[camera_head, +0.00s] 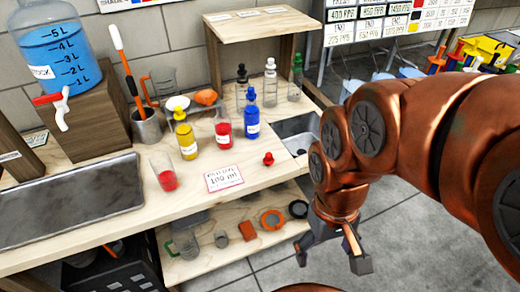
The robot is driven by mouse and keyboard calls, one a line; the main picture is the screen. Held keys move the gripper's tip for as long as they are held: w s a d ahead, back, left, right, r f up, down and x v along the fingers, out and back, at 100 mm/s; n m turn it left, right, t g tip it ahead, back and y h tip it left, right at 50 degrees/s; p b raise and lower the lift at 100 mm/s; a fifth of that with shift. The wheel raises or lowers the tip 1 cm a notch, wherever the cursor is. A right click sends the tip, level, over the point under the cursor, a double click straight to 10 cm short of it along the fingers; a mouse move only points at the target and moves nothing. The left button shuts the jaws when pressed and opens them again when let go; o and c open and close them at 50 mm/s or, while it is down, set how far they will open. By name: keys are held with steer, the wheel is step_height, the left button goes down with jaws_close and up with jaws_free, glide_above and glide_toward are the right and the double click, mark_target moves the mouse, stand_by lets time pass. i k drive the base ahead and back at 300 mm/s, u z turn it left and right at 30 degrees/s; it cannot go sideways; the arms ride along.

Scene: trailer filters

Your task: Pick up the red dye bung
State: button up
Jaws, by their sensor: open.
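The red dye bung (268,159) lies by itself on the wooden worktop, near its right end and to the right of a white label card (224,178). The red dye bottle (223,130) stands upright behind and left of it, with no bung visible in its neck. My gripper (333,258) is open and empty. It points down at the right, beyond the worktop's edge, apart from the bung and lower in the picture.
A blue bottle (252,117) and a yellow bottle (186,136) stand behind the bung, both stoppered. A beaker with red liquid (164,174) stands left. A sink (298,134) lies to the right. A lower shelf (205,262) holds small parts.

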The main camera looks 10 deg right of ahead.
mark_target(268, 160)
steer(key=u, duration=3.3)
steer(key=k, duration=1.8)
steer(key=z, duration=0.5)
